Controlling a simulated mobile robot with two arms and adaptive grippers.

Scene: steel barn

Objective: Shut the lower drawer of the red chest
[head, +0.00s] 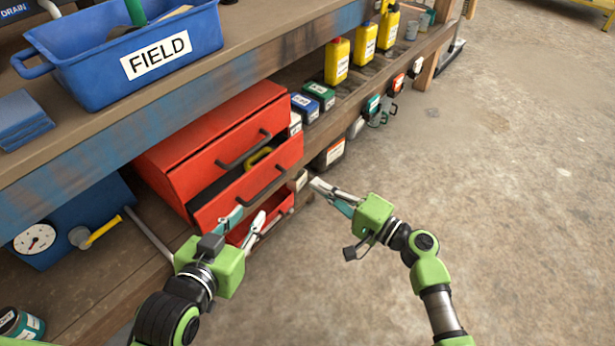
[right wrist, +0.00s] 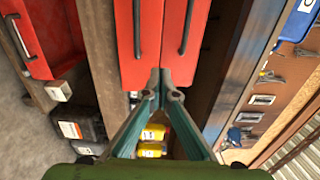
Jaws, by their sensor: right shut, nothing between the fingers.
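The red chest (head: 215,126) stands on the shelf under the bench top. Its lower drawer (head: 235,198) is pulled partly out, with a dark gap behind its front and a yellow object (head: 258,156) inside. The lower drawer front also shows in the right wrist view (right wrist: 124,45), beside the upper front (right wrist: 173,45); each has a dark handle. My left gripper (head: 249,215) is open and empty in front of the lower drawer's bottom edge; contact cannot be told. My right gripper (head: 315,183) is shut and empty, right of the drawer; its closed tips show in the right wrist view (right wrist: 161,75).
A blue FIELD bin (head: 110,83) stands on the bench above. Boxes (head: 306,108) and yellow bottles (head: 337,75) stand right of the chest. An open red container (head: 286,206) is below the drawer. Concrete floor (head: 480,190) is clear at right.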

